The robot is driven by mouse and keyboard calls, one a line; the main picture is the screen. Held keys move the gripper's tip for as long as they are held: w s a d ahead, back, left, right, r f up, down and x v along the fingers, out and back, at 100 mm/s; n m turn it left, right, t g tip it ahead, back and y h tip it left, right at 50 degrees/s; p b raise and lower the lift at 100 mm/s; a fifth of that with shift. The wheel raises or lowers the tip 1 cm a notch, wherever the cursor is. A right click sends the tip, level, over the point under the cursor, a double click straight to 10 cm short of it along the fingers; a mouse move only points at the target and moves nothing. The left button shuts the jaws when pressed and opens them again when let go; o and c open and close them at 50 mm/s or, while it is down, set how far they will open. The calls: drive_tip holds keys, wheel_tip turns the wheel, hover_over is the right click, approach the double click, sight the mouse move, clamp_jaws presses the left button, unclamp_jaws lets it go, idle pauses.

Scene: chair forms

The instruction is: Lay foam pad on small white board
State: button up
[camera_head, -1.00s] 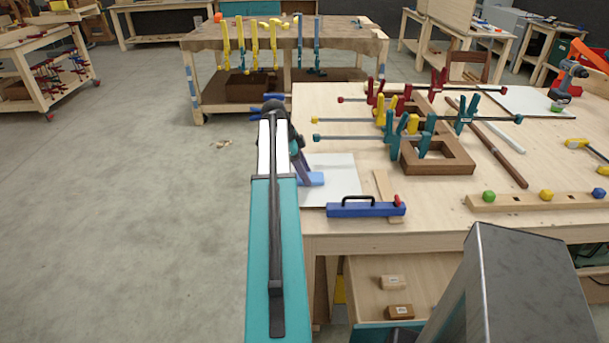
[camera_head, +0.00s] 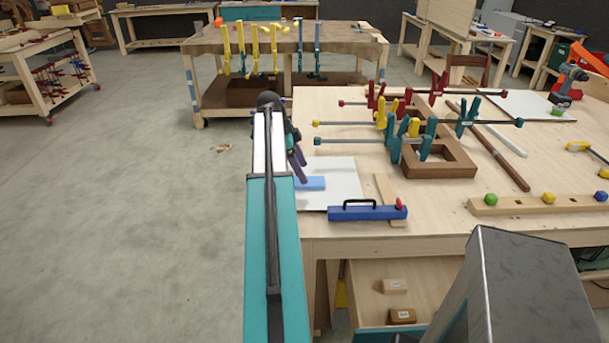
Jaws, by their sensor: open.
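The light blue foam pad (camera_head: 311,183) lies on the left part of the small white board (camera_head: 342,178), which lies flat on the workbench near its left edge. The pad's left end is hidden behind my arm. My gripper (camera_head: 301,172) is open, with its dark purplish fingers just above and behind the pad in the picture. I see no contact between fingers and pad, though the gap is hard to judge.
A blue tool with a black handle (camera_head: 367,212) lies at the board's front edge. A thin wood strip (camera_head: 384,187) is right of the board. Several clamps hold a brown wooden frame (camera_head: 438,168) further right. Open floor lies left of the bench.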

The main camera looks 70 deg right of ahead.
drive_tip(key=b+v, duration=0.1)
drive_tip(key=v, duration=0.9)
drive_tip(key=shift+b, duration=0.4)
drive_tip(key=shift+s+r, duration=0.1)
